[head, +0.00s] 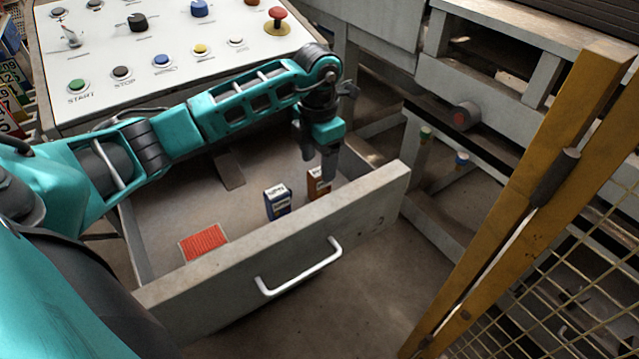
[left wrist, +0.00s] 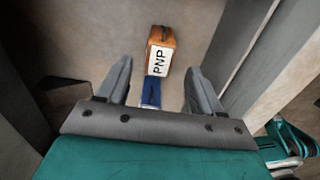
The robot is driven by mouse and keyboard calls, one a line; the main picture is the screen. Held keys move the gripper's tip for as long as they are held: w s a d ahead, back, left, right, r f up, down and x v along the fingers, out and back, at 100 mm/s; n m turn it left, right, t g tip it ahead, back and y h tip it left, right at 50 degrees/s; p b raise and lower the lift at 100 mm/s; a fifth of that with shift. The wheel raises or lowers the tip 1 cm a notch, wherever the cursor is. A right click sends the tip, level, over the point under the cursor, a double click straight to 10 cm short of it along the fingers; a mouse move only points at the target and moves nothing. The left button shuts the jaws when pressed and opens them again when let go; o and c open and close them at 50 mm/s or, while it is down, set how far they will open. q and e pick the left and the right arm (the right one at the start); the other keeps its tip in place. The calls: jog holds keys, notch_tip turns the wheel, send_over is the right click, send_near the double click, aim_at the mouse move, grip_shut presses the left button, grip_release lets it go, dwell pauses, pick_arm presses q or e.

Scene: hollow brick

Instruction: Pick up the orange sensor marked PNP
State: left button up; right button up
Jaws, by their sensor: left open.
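The orange sensor (head: 317,184) stands in the open drawer near its right end, close to the front panel. In the left wrist view the orange sensor (left wrist: 160,52) shows a white label reading PNP, just beyond the fingertips and between their lines. My left gripper (head: 318,165) is above the sensor, pointing down, open and empty; its two fingers (left wrist: 158,85) stand apart in the wrist view. A finger covers part of the sensor in the head view. My right gripper is not in view.
The drawer front (head: 300,240) has a white handle (head: 298,268). A control panel (head: 170,55) stands behind; a yellow fence post (head: 530,200) is at right.

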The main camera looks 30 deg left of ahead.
aim_at(320, 171)
pick_arm(q)
jog(key=f, duration=0.6)
jog(key=shift+w+f, duration=0.2)
jog(key=shift+f, duration=0.1)
jog(key=c, duration=1.1)
jog(key=shift+r, duration=0.1)
